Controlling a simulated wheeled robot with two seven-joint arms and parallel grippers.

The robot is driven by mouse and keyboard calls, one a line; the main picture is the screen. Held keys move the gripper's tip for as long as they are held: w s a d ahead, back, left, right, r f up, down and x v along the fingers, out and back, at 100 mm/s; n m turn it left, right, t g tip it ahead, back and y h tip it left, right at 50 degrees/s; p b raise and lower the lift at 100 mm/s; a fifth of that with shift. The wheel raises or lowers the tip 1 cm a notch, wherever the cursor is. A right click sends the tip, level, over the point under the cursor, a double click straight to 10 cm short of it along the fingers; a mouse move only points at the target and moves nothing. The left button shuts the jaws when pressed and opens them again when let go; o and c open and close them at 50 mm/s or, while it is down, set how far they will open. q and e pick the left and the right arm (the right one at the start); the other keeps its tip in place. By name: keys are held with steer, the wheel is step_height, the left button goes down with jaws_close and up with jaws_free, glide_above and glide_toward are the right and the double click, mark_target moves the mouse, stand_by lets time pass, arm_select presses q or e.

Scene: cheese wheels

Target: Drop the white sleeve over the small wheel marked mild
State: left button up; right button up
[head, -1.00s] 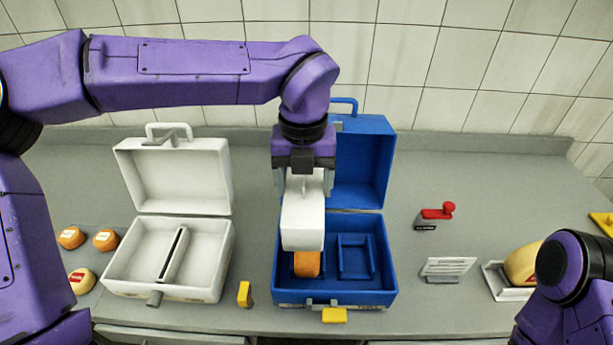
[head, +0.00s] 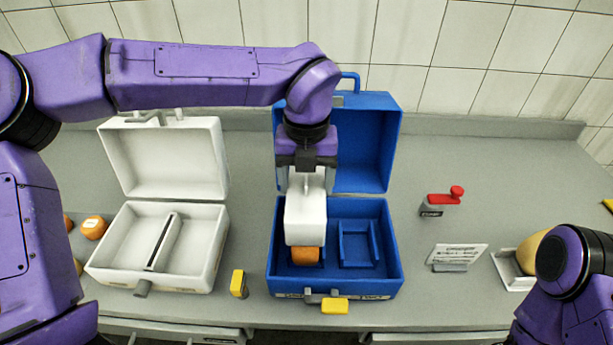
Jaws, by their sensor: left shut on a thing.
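My left gripper (head: 306,172) is shut on the white sleeve (head: 305,220), a white box-like piece. The sleeve hangs below the gripper over the left part of the open blue case (head: 390,272). A small orange wheel (head: 305,255) shows just below the sleeve's lower edge, in the left compartment. Its upper part is hidden, and I cannot tell how far the sleeve is around it. No mark on this wheel can be read. My right arm shows at the lower right, but its gripper is not in view.
An open white case (head: 205,275) with a divider stands to the left. Several small wheels, one of them orange (head: 93,228), lie beyond it. A yellow block (head: 238,283), a red-handled tool (head: 442,203), a sign (head: 457,256) and a tray with a cheese (head: 513,270) stand around the blue case.

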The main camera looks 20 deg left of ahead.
arm_select(q)
steer(key=shift+s+f+b, duration=0.25)
steer(key=shift+f+b, duration=0.15)
steer(key=shift+f, duration=0.3)
steer(key=shift+w+f+b, duration=0.1)
steer(key=shift+f+b, duration=0.8)
steer(key=shift+f, duration=0.35)
steer(key=shift+f, duration=0.4)
steer(key=o, duration=0.9)
steer(key=shift+o, duration=0.2)
step_height(320, 180, up, 11)
steer(key=shift+f+b, duration=0.2)
steer(key=shift+b, duration=0.55)
